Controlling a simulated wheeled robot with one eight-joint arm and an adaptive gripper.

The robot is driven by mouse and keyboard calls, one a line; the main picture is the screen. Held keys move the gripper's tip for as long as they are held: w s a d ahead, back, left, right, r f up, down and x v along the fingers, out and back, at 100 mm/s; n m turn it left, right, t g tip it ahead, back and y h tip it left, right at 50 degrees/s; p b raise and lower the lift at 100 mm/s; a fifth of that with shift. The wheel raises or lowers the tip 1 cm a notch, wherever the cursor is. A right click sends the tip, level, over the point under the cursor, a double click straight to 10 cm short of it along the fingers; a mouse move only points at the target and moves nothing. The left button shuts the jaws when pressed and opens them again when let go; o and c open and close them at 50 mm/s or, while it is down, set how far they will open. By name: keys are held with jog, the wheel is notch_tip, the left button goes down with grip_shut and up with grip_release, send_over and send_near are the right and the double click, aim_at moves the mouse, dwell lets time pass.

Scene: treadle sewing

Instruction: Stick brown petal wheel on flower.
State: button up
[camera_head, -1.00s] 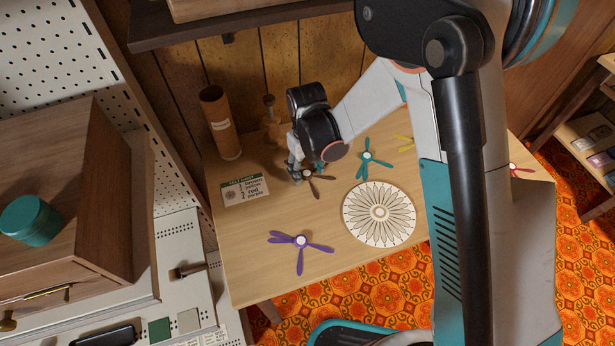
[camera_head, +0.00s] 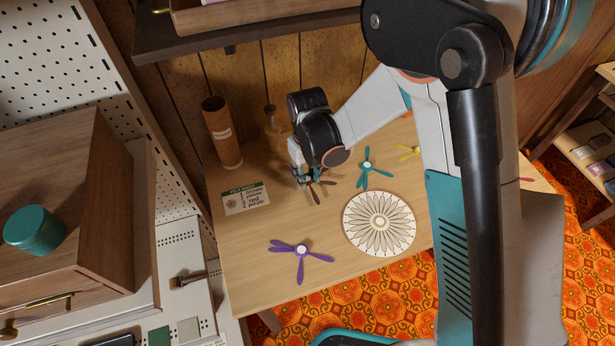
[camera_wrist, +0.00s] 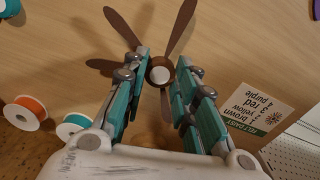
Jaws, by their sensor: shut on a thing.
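The brown petal wheel (camera_head: 316,189) is at my gripper (camera_head: 303,180), near the back left of the table. In the wrist view, the fingers of my gripper (camera_wrist: 161,72) are shut around its brown hub with a pale centre. Two long brown petals (camera_wrist: 182,27) reach out past the fingertips. Other petals are partly hidden by the fingers. I cannot tell clearly whether the wheel is touching the table. The flower (camera_head: 380,222), a round cream disc with a dark petal pattern, lies flat at the front right of my gripper, apart from it.
A teal wheel (camera_head: 367,168) and a yellow wheel (camera_head: 409,153) lie to the right, a purple wheel (camera_head: 302,250) in front. A printed card (camera_head: 246,198) lies left. A cardboard tube (camera_head: 221,133) stands behind. Thread spools (camera_wrist: 26,113) show in the wrist view.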

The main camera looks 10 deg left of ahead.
aim_at(308, 178)
notch_tip(308, 178, up, 7)
jog(key=shift+r+p, duration=0.2)
jog(key=shift+p, duration=0.9)
jog(key=shift+f+b, duration=0.9)
jog(key=shift+f, duration=0.2)
